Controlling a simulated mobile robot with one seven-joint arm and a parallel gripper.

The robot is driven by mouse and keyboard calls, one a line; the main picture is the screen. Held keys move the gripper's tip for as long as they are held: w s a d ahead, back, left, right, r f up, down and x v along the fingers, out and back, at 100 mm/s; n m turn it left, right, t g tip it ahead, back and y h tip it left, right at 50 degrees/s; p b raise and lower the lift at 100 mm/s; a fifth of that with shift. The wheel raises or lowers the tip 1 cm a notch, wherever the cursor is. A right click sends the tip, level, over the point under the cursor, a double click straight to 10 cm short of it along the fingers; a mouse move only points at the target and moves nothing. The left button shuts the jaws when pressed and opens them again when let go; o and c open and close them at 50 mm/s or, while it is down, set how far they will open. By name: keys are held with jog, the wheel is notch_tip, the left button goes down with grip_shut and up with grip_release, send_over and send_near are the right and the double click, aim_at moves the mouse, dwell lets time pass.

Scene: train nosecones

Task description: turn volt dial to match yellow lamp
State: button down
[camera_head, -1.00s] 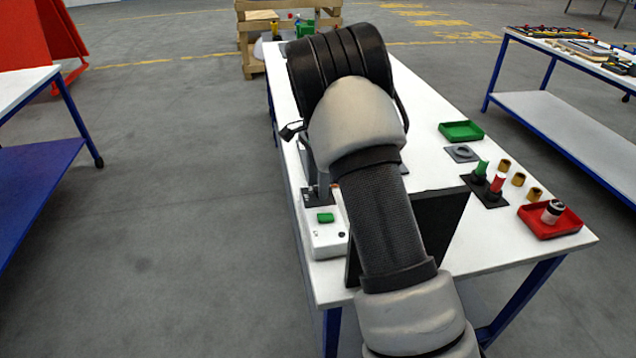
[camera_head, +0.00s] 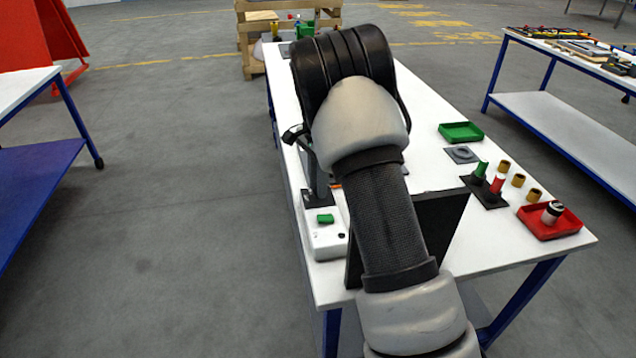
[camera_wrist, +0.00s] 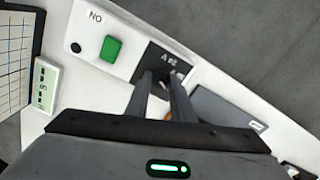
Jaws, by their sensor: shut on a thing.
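In the wrist view my gripper (camera_wrist: 163,80) reaches down to a dark plate (camera_wrist: 150,57) with upside-down lettering that includes a V. The fingertips are shut on a small dark part there, which appears to be the volt dial; the fingers hide most of it, so its pointer cannot be read. The dark plate (camera_head: 316,199) also shows in the head view, on the white panel near the table's left edge. No lit yellow lamp can be made out. A small orange piece (camera_wrist: 168,116) shows between the fingers, mostly hidden.
A green button (camera_wrist: 110,48) marked ON sits beside the dial plate. A grey plate (camera_wrist: 215,105) lies on the other side. On the table are a green tray (camera_head: 461,140), a red tray (camera_head: 530,228), green and red pegs and several brass rings. My arm hides the middle.

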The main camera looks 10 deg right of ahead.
jog(key=n, duration=0.5)
jog(key=shift+p, duration=0.35)
jog(key=n, duration=0.5)
jog(key=shift+n, duration=0.3)
jog(key=c, duration=1.5)
grip_release()
jog(key=shift+c, duration=0.2)
notch_tip(320, 180, up, 18)
jog(key=p, duration=0.1)
jog(key=shift+f, duration=0.25)
jog(key=shift+r+p, duration=0.15)
jog(key=shift+p, duration=0.15)
